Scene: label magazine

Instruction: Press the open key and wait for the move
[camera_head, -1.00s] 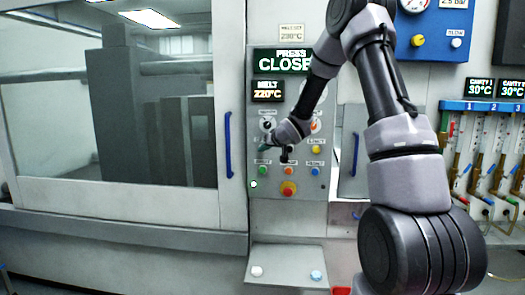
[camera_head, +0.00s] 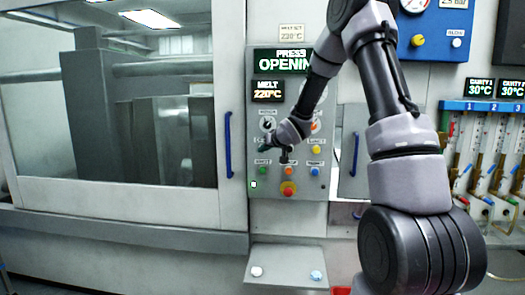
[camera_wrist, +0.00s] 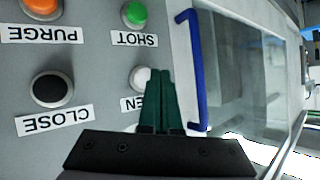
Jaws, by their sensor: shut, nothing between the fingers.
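The open key (camera_wrist: 140,77) is a white round button in the wrist view, its label partly hidden behind my fingers. My gripper (camera_wrist: 157,72) is shut and empty, its green fingertips beside or over the key's edge; I cannot tell whether they touch it. In the head view my gripper (camera_head: 263,145) is at the left side of the grey control panel (camera_head: 257,214), and the open key is hidden there. The press display (camera_head: 285,60) reads "PRESS OPENIN", its end hidden by my arm. Behind the window, the dark press block (camera_head: 90,110) stands left of centre.
The black close key (camera_wrist: 51,89) is beside the open key. The green shot key (camera_wrist: 134,13) and orange purge key (camera_wrist: 42,5) are near. A red emergency knob (camera_head: 288,188) is lower on the panel. A blue door handle (camera_head: 228,145) stands left of it.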

